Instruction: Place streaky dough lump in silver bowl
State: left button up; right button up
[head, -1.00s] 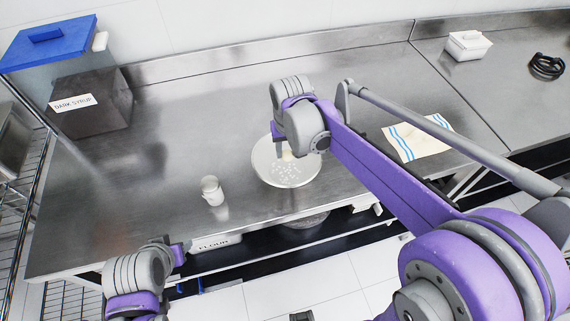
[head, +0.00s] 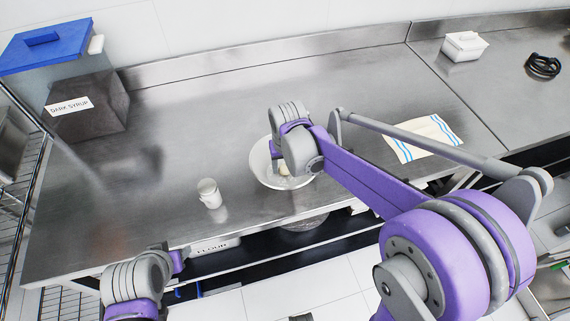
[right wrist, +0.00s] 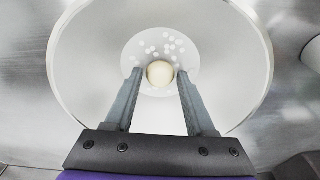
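The silver bowl (head: 259,165) stands on the steel counter, with several small white bits inside. It fills much of the right wrist view (right wrist: 85,60). The pale, round dough lump (right wrist: 160,74) shows between my right fingertips, over the middle of the bowl. In the head view, the lump (head: 283,170) is partly hidden by my gripper. My right gripper (right wrist: 159,75) points down into the bowl. Its fingers are apart, with a narrow gap on each side of the lump. My left gripper (head: 178,261) is low at the left, by the counter's front edge; its fingers are not clear.
A white jar (head: 209,193) stands left of the bowl. A dark syrup container (head: 88,112) and a blue-lidded bin (head: 45,50) are at the left. A striped towel (head: 423,138) lies to the right. A white lidded box (head: 466,46) is farther back. The counter behind the bowl is clear.

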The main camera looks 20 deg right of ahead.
jog(key=shift+o, duration=0.7)
jog(key=shift+r, duration=0.1)
jog(key=shift+r, duration=0.25)
notch_tip(320, 180, up, 11)
jog(key=s+p, duration=0.1)
jog(key=s, duration=0.1)
pick_arm(q)
jog(key=shift+w+r, duration=0.4)
jog(key=shift+r, duration=0.4)
pick_arm(e)
jog(key=s+d+f+t, duration=0.2)
jog(key=s+f, duration=0.1)
jog(key=s, duration=0.5)
jog(key=s+d+f+t, duration=0.2)
jog(key=s+f, duration=0.2)
jog(key=s, duration=0.4)
jog(key=shift+d+f+n, duration=0.2)
jog(key=shift+d+n, duration=0.2)
